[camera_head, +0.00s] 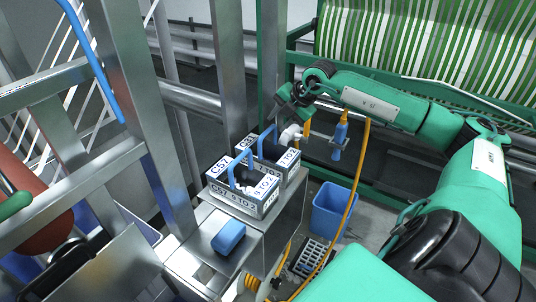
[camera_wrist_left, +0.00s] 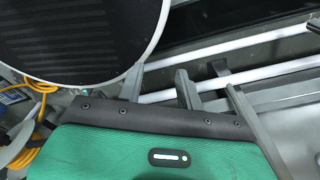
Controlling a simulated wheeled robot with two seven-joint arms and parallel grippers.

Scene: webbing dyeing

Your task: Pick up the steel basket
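Two steel baskets stand side by side on a steel stand in the head view. The front basket (camera_head: 257,209) has white labels reading C57 and 9 TO 2 and an upright blue handle (camera_head: 232,174). The rear basket (camera_head: 289,168) also has a label and a blue handle (camera_head: 262,139). My right gripper (camera_head: 282,108) is above and behind the rear basket, apart from its handle. Its dark fingers are too small to read as open or shut. My left gripper (camera_wrist_left: 183,88) shows only in the left wrist view, with grey fingers apart and nothing between them.
A blue block (camera_head: 229,237) lies on the steel stand (camera_head: 205,225) in front of the baskets. A blue bin (camera_head: 331,209) stands on the floor to the right. Steel posts (camera_head: 140,110) rise on the left. A yellow hose (camera_head: 352,195) hangs near my right arm.

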